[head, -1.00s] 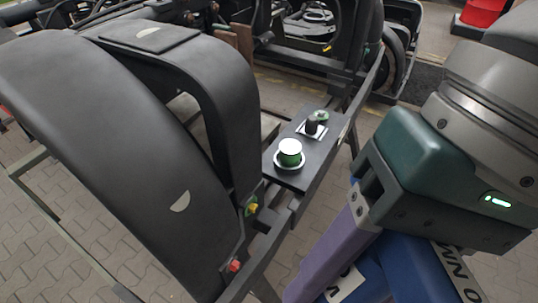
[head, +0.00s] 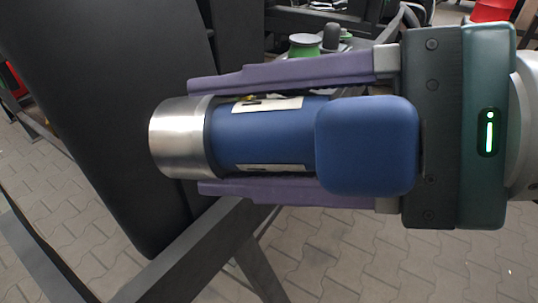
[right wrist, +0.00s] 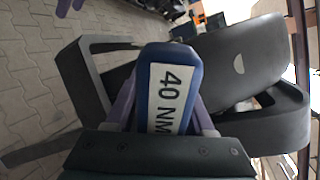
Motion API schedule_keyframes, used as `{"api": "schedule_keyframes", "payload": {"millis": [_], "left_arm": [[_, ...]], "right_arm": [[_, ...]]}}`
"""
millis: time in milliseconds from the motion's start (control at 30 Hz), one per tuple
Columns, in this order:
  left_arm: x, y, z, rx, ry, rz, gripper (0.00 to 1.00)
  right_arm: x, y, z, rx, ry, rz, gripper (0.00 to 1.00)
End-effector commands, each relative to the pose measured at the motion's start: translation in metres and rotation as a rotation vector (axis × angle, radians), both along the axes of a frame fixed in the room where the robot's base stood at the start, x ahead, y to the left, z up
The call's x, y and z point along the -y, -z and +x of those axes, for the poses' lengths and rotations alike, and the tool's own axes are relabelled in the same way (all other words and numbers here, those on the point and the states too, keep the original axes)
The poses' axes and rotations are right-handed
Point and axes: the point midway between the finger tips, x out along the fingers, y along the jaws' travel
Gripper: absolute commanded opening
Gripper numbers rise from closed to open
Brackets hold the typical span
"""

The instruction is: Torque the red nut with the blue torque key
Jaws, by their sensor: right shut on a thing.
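The blue torque key (head: 262,138) lies sideways across the middle of the head view, with a bright metal socket (head: 178,138) at its left end. My right gripper (head: 197,137) is shut on the key, one purple finger along each side. In the right wrist view, the key (right wrist: 168,54) shows a white label reading 40 NM. The red nut is not visible; the key and gripper cover part of the frame. A small purple piece at the top left of the right wrist view may be my left gripper (right wrist: 70,5); its state is unclear.
A large dark curved bogie part (head: 95,110) fills the left of the head view, close to the socket. A dark frame beam (head: 190,245) runs below the key. A green-and-white piece (head: 304,45) stands behind the upper finger. Paved floor (head: 340,260) lies at lower right.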

Motion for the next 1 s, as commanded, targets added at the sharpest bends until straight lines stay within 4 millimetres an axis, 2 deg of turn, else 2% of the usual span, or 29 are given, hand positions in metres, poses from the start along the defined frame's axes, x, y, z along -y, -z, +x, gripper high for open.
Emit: {"api": "schedule_keyframes", "payload": {"millis": [33, 100, 200, 333, 500, 1000], "left_arm": [[0.000, 0.043, 0.000, 0.000, 0.001, 0.001, 0.50], [0.000, 0.069, 0.000, 0.000, 0.001, 0.001, 0.50], [0.000, 0.102, 0.000, -0.001, 0.001, 0.001, 0.50], [0.000, 0.131, 0.000, -0.001, 0.000, 0.001, 0.50], [0.000, 0.147, 0.000, -0.001, 0.000, 0.000, 0.50], [0.002, 0.146, 0.000, 0.001, -0.006, -0.010, 0.50]], "right_arm": [[0.003, 0.039, 0.006, 0.009, 0.041, 0.035, 0.00], [0.007, 0.060, 0.014, 0.027, 0.100, 0.078, 0.00], [0.015, 0.086, 0.026, 0.052, 0.174, 0.128, 0.00], [0.024, 0.110, 0.038, 0.081, 0.250, 0.172, 0.00], [0.031, 0.122, 0.046, 0.102, 0.301, 0.202, 0.00], [0.034, 0.121, 0.047, 0.106, 0.308, 0.202, 0.00]]}}
